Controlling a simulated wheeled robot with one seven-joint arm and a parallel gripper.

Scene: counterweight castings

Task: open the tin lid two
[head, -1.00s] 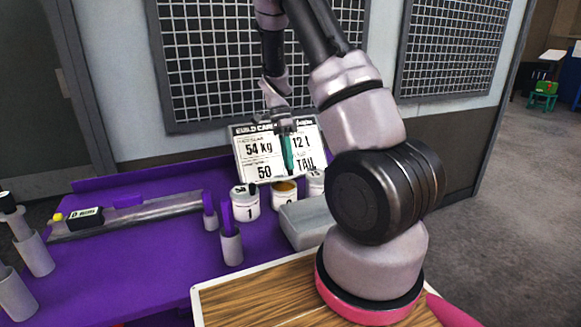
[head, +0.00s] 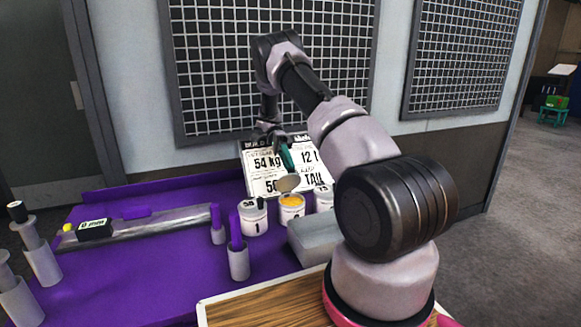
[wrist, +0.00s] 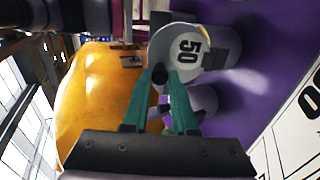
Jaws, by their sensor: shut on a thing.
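The middle tin (head: 292,216), white with yellow contents showing, stands between two other white tins. Its pale round lid (head: 289,183) is tilted up above the opening. My gripper (head: 288,168), with teal fingers, is right at the lid's upper side and shut on it. A large yellow surface (wrist: 95,100) fills the left of that view.
A tin marked 1 (head: 254,217) stands at left and another tin (head: 323,199) at right. A grey block (head: 308,240) is in front. A build card (head: 262,168) stands behind. Purple posts (head: 237,235) rise at left on the purple bench (head: 150,275).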

